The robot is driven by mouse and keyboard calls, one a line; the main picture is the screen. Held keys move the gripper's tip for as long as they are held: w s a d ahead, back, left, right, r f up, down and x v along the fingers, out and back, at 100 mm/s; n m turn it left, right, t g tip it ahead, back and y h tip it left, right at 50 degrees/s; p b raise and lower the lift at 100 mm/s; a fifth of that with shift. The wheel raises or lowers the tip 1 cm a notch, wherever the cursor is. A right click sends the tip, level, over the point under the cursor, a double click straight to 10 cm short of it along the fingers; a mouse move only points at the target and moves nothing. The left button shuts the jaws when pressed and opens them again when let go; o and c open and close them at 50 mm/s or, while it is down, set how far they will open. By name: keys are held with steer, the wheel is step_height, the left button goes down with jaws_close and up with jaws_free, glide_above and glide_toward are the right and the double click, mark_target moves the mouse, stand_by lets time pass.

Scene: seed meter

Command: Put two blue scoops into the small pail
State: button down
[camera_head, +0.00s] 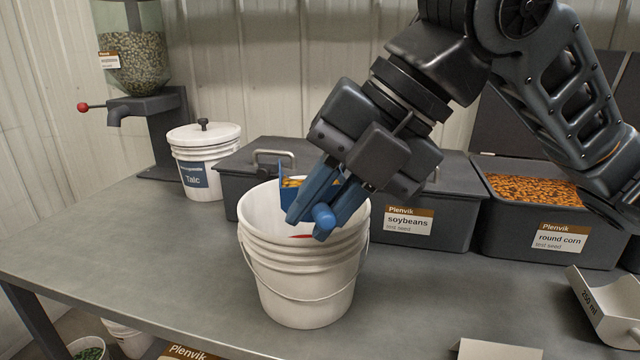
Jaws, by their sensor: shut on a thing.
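The white pail (297,290) with a wire bail stands open and upright on the grey bench, in the middle of the view. My gripper (316,217) is over the pail's mouth, pointing down to the left, and is shut on the blue scoop (284,180). The scoop's blue handle end shows between the fingers. Some yellow-orange grains show in the scoop, at the pail's opening. A small red mark shows at the pail's inner wall. The pail's bottom and any contents are hidden.
A lidded talc bucket (203,181) and a seed dispenser (150,125) stand left. A white 250 ml scoop (603,311) lies right. The left bench top is clear.

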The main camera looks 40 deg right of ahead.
steer(key=shift+s+a+r+p, duration=0.15)
steer(key=shift+r+p, duration=0.25)
steer(key=shift+p, duration=1.4)
steer(key=shift+r+p, duration=0.1)
steer(key=shift+p, duration=0.2)
steer(key=r+g+y+p, duration=0.1)
steer(key=p, duration=0.2)
steer(key=w+d+r+m+g+y+p, duration=0.1)
steer(key=p, duration=0.2)
steer(key=shift+w+r+g, duration=0.2)
steer(key=shift+r+g, duration=0.2)
steer(key=w+r+g+y+p, duration=0.1)
steer(key=p, duration=0.1)
steer(key=w+d+r+m+g+p, duration=0.1)
steer(key=r+p, duration=0.1)
steer(key=shift+w+d+r+g+y+p, duration=0.15)
steer(key=shift+w+d+g+y+p, duration=0.05)
steer(key=shift+w+g+y+p, duration=0.2)
steer(key=shift+w+d+r+m+g+y+p, duration=0.3)
steer(key=shift+w+d+r+g+y, duration=0.2)
steer(key=shift+w, duration=0.2)
steer(key=shift+w+d+r+m+g+y+p, duration=0.3)
steer(key=shift+w+d+r+g+y, duration=0.15)
steer(key=shift+w+g, duration=0.2)
